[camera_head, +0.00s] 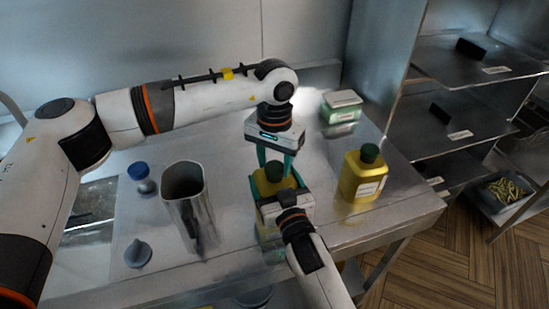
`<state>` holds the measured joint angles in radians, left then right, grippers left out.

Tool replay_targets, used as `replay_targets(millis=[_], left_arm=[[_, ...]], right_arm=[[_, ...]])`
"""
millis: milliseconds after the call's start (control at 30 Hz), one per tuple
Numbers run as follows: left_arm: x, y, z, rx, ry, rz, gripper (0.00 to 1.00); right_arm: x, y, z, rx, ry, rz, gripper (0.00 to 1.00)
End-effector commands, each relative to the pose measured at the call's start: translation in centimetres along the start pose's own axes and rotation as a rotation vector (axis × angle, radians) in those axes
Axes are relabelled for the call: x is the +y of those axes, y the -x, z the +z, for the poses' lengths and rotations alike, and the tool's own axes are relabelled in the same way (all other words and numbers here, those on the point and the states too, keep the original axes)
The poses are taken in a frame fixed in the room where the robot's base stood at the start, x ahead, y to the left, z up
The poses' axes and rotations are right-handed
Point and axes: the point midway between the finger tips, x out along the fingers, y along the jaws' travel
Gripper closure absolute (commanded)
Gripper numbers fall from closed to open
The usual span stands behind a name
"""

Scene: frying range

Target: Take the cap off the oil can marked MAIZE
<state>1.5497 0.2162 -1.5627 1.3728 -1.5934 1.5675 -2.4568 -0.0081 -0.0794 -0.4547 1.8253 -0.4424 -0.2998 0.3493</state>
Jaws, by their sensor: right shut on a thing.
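My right gripper (273,193), reaching in from the bottom, is shut on this can's body. My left gripper (275,159) points down from above. Its teal fingers are apart, one on each side of the cap; I cannot tell whether they touch it.
A tall metal container (188,208) stands left of the held can. A blue-topped shaker (140,176) and a grey-blue cone-shaped item (138,254) are further left. A green-and-white box (341,107) sits at the back right. Metal shelves (465,63) stand beyond the table's right edge.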

Motion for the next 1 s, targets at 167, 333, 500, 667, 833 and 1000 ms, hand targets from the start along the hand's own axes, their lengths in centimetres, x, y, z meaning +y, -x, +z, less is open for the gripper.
replay_targets(millis=[167,333,500,667,833,1000], left_arm=[[0.01,0.01,0.00,0.000,0.000,0.000,0.82],[0.01,0.02,0.00,0.000,0.006,0.000,0.88],[0.01,0.03,0.00,0.000,0.170,0.001,0.88],[0.02,0.05,-0.01,0.000,0.493,0.002,0.88],[0.02,0.07,-0.03,0.001,0.848,0.002,0.88],[0.00,0.09,-0.04,0.001,1.203,0.003,0.88]], right_arm=[[0.00,0.01,-0.11,0.003,0.001,0.000,0.79],[-0.01,0.02,-0.11,0.003,0.001,0.000,0.79],[-0.01,0.02,-0.12,0.003,0.001,0.000,0.79],[-0.01,0.02,-0.12,0.003,0.000,0.000,0.79],[-0.02,0.02,-0.12,0.003,0.000,-0.001,0.79],[-0.02,0.02,-0.12,0.003,0.000,-0.001,0.79]])
